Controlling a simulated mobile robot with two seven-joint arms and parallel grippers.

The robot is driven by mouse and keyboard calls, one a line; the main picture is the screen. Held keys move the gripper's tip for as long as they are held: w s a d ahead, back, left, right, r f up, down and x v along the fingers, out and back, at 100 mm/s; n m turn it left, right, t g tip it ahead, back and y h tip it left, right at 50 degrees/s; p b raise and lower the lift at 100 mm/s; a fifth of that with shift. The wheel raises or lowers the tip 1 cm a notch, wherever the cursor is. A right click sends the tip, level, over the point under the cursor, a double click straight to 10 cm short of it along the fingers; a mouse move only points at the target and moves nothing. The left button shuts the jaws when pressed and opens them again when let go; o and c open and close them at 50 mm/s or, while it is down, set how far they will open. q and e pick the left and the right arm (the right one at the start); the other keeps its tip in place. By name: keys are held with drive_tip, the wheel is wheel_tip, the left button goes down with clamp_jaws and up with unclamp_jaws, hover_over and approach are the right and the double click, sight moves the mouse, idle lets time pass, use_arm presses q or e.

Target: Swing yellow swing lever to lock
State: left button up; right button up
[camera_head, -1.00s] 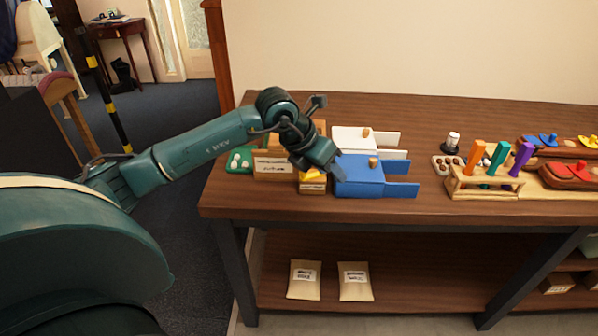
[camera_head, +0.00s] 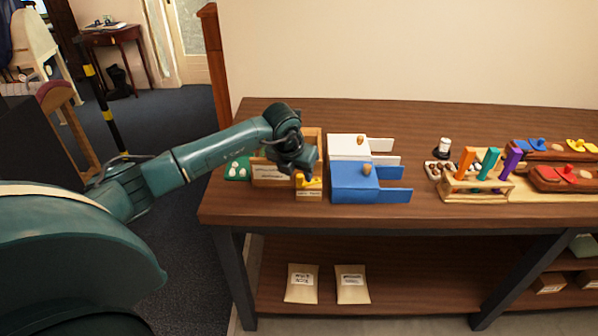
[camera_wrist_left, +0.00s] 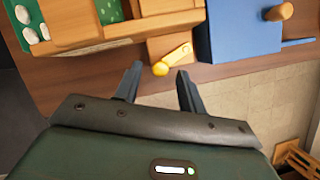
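The yellow swing lever (camera_head: 311,182) sits on a small wooden block (camera_head: 309,193) at the table's front edge, left of the blue box. In the left wrist view the lever (camera_wrist_left: 178,54) slants down to a rounded yellow knob end. My left gripper (camera_wrist_left: 159,70) is open, its two fingers apart, with the knob showing between and just beyond the fingertips. I cannot tell whether either finger touches it. In the head view my left gripper (camera_head: 303,175) is right at the lever and partly covers it. My right gripper is not in view.
A blue box (camera_head: 350,188) with a wooden knob stands close on the right, with a white box (camera_head: 346,146) behind. A wooden box (camera_head: 270,175) and green tray (camera_head: 236,168) lie left. A peg rack (camera_head: 475,190) stands further right, past clear tabletop.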

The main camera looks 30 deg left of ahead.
use_arm(q)
drive_tip(key=shift+x, duration=0.9)
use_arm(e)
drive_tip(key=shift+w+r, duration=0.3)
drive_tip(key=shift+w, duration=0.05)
